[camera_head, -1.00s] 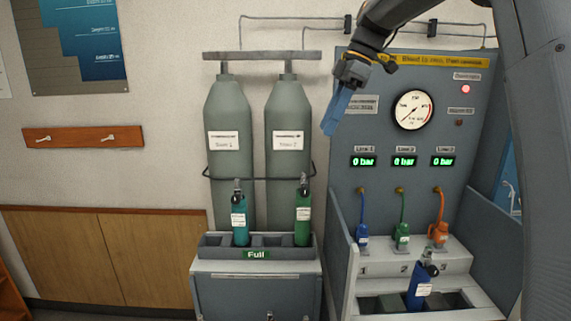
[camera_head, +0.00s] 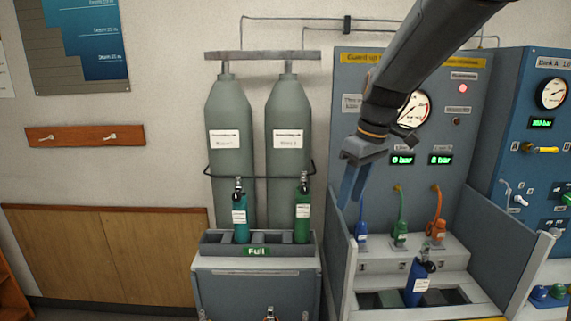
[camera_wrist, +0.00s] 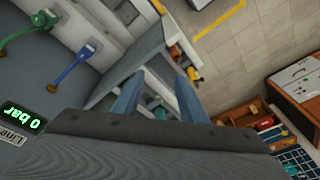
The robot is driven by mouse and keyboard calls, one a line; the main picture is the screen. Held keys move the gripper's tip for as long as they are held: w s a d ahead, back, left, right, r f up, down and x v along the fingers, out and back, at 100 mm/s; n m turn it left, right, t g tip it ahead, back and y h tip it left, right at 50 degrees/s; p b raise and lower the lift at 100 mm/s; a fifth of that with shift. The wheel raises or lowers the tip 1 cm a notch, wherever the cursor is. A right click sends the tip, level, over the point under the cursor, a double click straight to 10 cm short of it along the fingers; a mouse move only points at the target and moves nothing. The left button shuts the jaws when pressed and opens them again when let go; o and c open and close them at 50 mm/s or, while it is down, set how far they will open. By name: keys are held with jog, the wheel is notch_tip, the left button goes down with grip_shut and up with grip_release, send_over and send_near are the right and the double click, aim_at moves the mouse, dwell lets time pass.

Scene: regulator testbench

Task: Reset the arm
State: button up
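My gripper (camera_head: 352,190) hangs from my arm in front of the left part of the grey regulator testbench (camera_head: 346,110). Its two blue fingers point down, above the blue regulator hose fitting (camera_head: 361,228). In the wrist view the fingers of my gripper (camera_wrist: 158,80) stand apart with nothing held between them. My arm reaches in from the upper right and covers part of the pressure gauge (camera_head: 416,108) and the left display. The middle and right displays are lit green.
A dark blue cylinder (camera_head: 418,282) stands tilted in the bench's front rack. Green (camera_head: 400,225) and orange (camera_head: 437,218) hoses hang at the bench. Left, a "Full" rack (camera_head: 215,244) holds a teal (camera_head: 240,217) and a green cylinder (camera_head: 303,215). A blue panel (camera_head: 510,100) stands at right.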

jog(key=s+d+f+m+t+h, duration=0.15)
jog(key=s+f+m, duration=0.25)
jog(key=s+f, duration=0.4)
jog(key=s+d+f+m+h, duration=0.1)
jog(key=s+d+f+m, duration=0.1)
jog(key=s+f+m, duration=0.5)
notch_tip(320, 180, down, 11)
jog(key=s+n+g+b, duration=0.1)
jog(key=s+n+b, duration=0.1)
jog(key=b, duration=0.8)
jog(key=shift+s+r+n+g, duration=0.2)
jog(key=shift+n+g, duration=0.1)
jog(key=shift+g, duration=0.05)
jog(key=shift+y, duration=0.25)
